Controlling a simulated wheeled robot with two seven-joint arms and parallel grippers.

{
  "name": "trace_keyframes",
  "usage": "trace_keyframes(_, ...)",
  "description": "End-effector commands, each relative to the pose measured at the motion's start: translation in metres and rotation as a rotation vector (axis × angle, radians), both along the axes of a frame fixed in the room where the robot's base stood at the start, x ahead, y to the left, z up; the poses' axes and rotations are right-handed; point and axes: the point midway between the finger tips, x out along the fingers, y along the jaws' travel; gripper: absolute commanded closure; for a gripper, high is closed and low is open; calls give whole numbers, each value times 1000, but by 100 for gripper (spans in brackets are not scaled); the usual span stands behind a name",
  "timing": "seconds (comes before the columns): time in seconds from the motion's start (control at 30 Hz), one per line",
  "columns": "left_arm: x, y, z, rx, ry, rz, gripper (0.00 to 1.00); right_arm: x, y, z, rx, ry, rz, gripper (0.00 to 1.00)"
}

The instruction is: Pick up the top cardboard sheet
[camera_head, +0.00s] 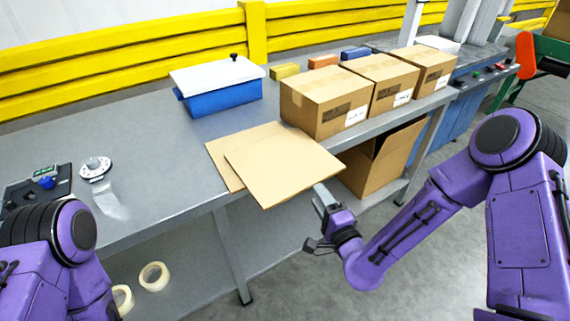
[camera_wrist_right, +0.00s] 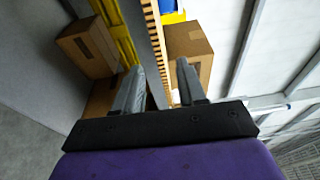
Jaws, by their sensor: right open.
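The top cardboard sheet (camera_head: 285,160) is flat and tan. It lies askew on another cardboard sheet (camera_head: 223,164) on the grey table, and its front corner sticks out past the table's front edge. My right gripper (camera_head: 320,194) is open and empty at the top sheet's right front edge. In the right wrist view, a corrugated cardboard edge (camera_wrist_right: 157,45) shows between the two open fingers of the right gripper (camera_wrist_right: 158,68). I cannot tell whether either finger touches it. My left arm shows at the lower left, but its gripper is out of view.
Several closed boxes (camera_head: 326,103) stand in a row behind the sheets. A blue bin with a white lid (camera_head: 218,88) stands at the back. An open box (camera_head: 385,160) sits below the table. The table left of the sheets is mostly clear.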

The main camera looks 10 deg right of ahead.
Motion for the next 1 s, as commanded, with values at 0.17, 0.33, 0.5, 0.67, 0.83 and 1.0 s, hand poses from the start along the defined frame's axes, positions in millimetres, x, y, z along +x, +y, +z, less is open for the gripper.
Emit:
trace_keyframes(0.17,0,0,12,0,0,0,57,28,5,2,-6,3,2,60)
trace_keyframes(0.33,0,0,25,0,0,0,57,51,13,6,-7,5,3,60)
trace_keyframes(0.5,0,0,33,0,0,0,57,78,18,3,-10,7,2,60)
trace_keyframes(0.67,0,0,32,0,0,0,57,83,19,1,-8,7,2,60)
trace_keyframes(0.83,0,0,32,0,0,0,57,83,19,1,-9,8,2,79)
trace_keyframes(1.0,0,0,32,0,0,0,57,83,19,1,-9,8,2,100)
